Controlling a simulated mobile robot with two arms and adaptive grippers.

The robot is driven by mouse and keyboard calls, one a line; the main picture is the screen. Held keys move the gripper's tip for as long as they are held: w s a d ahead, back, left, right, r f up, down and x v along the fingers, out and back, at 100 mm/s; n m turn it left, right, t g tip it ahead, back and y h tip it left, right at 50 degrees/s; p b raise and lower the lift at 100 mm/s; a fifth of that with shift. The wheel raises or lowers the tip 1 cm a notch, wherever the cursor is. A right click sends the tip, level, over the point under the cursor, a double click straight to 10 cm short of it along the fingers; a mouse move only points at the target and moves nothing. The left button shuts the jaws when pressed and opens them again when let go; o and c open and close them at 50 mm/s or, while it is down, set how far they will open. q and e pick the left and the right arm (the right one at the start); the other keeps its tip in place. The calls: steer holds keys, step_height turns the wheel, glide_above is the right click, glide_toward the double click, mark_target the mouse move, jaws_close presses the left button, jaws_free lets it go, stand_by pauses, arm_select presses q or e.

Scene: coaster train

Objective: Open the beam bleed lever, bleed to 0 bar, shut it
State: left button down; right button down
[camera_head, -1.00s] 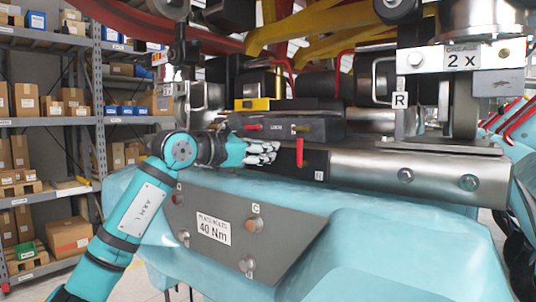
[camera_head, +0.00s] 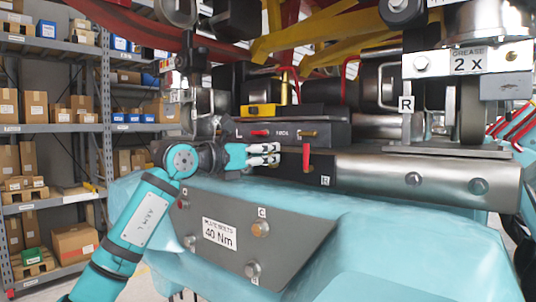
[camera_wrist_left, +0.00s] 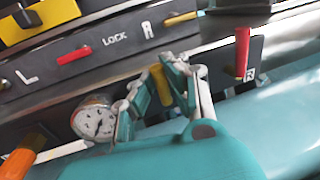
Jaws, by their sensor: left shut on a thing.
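In the left wrist view, a yellow lever (camera_wrist_left: 160,78) sits low on the dark beam and looks like the bleed lever. My left gripper (camera_wrist_left: 167,72) is closed around it; the fingers partly hide it. A round white pressure gauge (camera_wrist_left: 94,120) is left of the fingers; its needle is too small to read surely. In the head view, my left gripper (camera_head: 271,154) is at the beam's front face, left of a hanging red lever (camera_head: 306,158). The yellow lever is hidden there behind the fingers. My right gripper is not in view.
The red lever, beside a plate marked R, is close right of the fingers in the wrist view (camera_wrist_left: 242,50). A red handle (camera_wrist_left: 73,55) marked LOCK is above. A light-blue cover (camera_head: 375,225) lies below the beam. Shelves with boxes (camera_head: 60,120) stand left.

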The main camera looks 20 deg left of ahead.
arm_select(q)
steer(key=shift+f, duration=0.15)
steer(key=c, duration=1.4)
jaws_free()
steer(key=shift+a, duration=0.1)
steer(key=shift+o, duration=0.2)
steer(key=v, duration=1.2)
